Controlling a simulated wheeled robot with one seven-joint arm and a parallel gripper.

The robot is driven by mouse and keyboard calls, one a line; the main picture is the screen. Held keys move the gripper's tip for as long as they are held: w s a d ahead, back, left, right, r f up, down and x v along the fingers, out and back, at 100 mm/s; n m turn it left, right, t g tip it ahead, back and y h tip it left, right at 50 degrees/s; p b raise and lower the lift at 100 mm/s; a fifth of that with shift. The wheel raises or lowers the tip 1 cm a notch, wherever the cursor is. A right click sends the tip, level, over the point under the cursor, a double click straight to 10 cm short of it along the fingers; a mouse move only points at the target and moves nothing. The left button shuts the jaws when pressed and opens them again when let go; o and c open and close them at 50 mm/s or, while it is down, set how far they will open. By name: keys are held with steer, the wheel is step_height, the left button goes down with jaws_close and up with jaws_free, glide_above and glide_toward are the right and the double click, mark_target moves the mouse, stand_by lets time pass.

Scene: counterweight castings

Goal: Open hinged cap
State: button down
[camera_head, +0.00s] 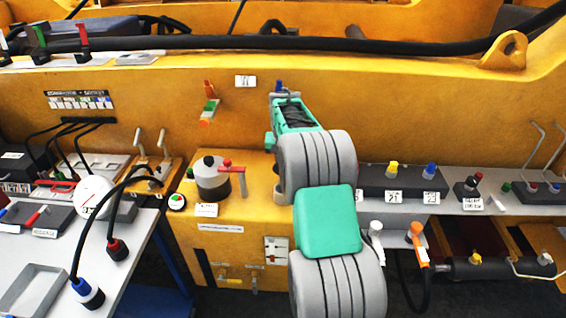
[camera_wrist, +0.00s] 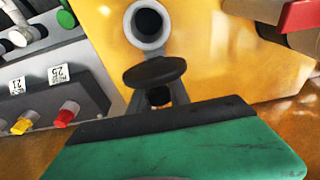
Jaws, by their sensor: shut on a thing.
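In the wrist view a grey round port (camera_wrist: 148,24) with a dark open mouth stands on the yellow casting. A black round cap (camera_wrist: 155,70) is beside the port, tilted and clear of its mouth. My gripper (camera_wrist: 158,97) is shut on the cap, with its grey fingers just behind the disc. The cap's hinge cannot be made out. In the head view my arm hides the cap, the fingertips and most of the port.
A pot with a red handle (camera_head: 213,179) stands left of my arm. A dark console (camera_head: 375,181) with yellow and blue knobs is close on the right. The yellow wall (camera_head: 150,100) rises behind. A gauge (camera_head: 93,196) and cables are on the left bench.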

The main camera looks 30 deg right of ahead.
steer(key=c, duration=1.2)
jaws_free()
steer(key=r, duration=0.2)
steer(key=r+b, duration=0.1)
steer(key=r, duration=0.2)
steer(key=s+r, duration=0.1)
steer(key=r, duration=0.1)
steer(key=shift+a+r, duration=0.3)
steer(key=shift+a, duration=0.05)
steer(key=shift+c, duration=0.4)
